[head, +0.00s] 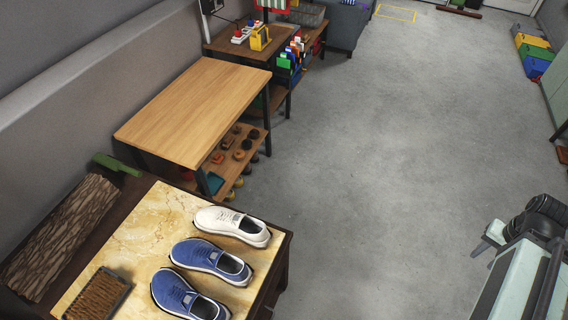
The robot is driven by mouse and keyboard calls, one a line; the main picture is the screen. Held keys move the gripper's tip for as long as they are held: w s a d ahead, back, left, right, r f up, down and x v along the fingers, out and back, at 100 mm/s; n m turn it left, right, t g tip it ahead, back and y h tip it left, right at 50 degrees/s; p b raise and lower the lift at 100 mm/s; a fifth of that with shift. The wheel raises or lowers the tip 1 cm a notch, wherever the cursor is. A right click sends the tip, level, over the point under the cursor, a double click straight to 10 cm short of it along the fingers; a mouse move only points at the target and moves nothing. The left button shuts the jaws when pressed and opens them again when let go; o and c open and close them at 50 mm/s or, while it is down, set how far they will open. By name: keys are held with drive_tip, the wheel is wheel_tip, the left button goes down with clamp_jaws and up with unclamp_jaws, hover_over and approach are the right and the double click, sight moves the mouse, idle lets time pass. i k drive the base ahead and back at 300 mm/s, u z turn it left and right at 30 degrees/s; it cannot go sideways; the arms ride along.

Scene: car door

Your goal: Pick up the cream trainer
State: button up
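The cream trainer (232,225) lies on a pale marbled top (134,236) at the lower left of the head view. A blue trainer (200,255) lies just nearer, and another blue trainer (176,292) is nearer still. At the lower right, a dark and pale part that looks like the end of my arm, perhaps my gripper (494,236), is far from the shoes across open floor.
A brown brush-like block (103,293) and a rough bark-like slab (60,236) lie left of the shoes. A wooden table (195,110) stands behind, with small items on its lower shelf. The grey floor (380,170) to the right is clear.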

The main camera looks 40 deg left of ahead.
sight(215, 219)
drive_tip(key=i, duration=2.6)
drive_tip(key=z, duration=5.95)
drive_tip(key=i, duration=1)
drive_tip(key=z, duration=0.05)
